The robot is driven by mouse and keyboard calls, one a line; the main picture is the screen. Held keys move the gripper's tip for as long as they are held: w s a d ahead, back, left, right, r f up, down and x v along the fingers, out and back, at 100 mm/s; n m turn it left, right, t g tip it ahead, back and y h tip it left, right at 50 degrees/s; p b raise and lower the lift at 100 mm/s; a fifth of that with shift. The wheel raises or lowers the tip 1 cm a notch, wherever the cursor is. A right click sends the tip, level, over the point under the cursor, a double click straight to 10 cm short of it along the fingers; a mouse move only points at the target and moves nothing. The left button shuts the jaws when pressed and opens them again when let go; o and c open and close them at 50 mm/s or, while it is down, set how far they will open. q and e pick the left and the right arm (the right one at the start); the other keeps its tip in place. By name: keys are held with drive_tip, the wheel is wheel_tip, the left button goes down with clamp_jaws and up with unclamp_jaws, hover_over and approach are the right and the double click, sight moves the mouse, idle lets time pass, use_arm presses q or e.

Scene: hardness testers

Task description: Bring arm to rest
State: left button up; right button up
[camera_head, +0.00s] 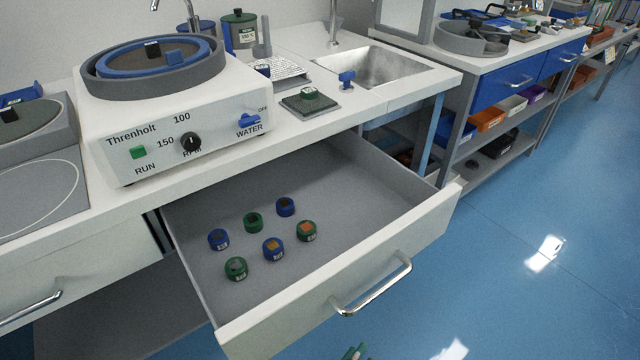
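Neither of my arms shows clearly. A small green and dark shape (355,352) at the bottom edge, in front of the drawer, looks like the tips of a gripper, probably my right one. It is almost wholly cut off, so its opening and any hold are hidden. My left gripper is out of view. The drawer (375,190) stands pulled open below the counter, with its metal handle (372,288) free. Several round blue and green sample mounts lie spread over its left half, among them a green one (236,269) and a blue one (285,207).
A white grinding machine (180,125) stands on the counter, with a sink (375,75) to its right. A green-topped sample (309,94) sits on a dark plate between them. The open drawer juts out over the blue floor (540,260), which is clear at right.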

use_arm(q)
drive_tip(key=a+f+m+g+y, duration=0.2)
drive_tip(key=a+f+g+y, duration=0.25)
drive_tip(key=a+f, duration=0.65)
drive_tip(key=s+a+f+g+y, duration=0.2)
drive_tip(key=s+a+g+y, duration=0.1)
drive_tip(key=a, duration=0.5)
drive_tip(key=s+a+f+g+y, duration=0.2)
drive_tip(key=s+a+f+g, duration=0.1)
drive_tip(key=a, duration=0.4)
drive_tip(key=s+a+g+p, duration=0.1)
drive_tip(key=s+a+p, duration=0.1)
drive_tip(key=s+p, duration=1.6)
drive_tip(key=p, duration=0.7)
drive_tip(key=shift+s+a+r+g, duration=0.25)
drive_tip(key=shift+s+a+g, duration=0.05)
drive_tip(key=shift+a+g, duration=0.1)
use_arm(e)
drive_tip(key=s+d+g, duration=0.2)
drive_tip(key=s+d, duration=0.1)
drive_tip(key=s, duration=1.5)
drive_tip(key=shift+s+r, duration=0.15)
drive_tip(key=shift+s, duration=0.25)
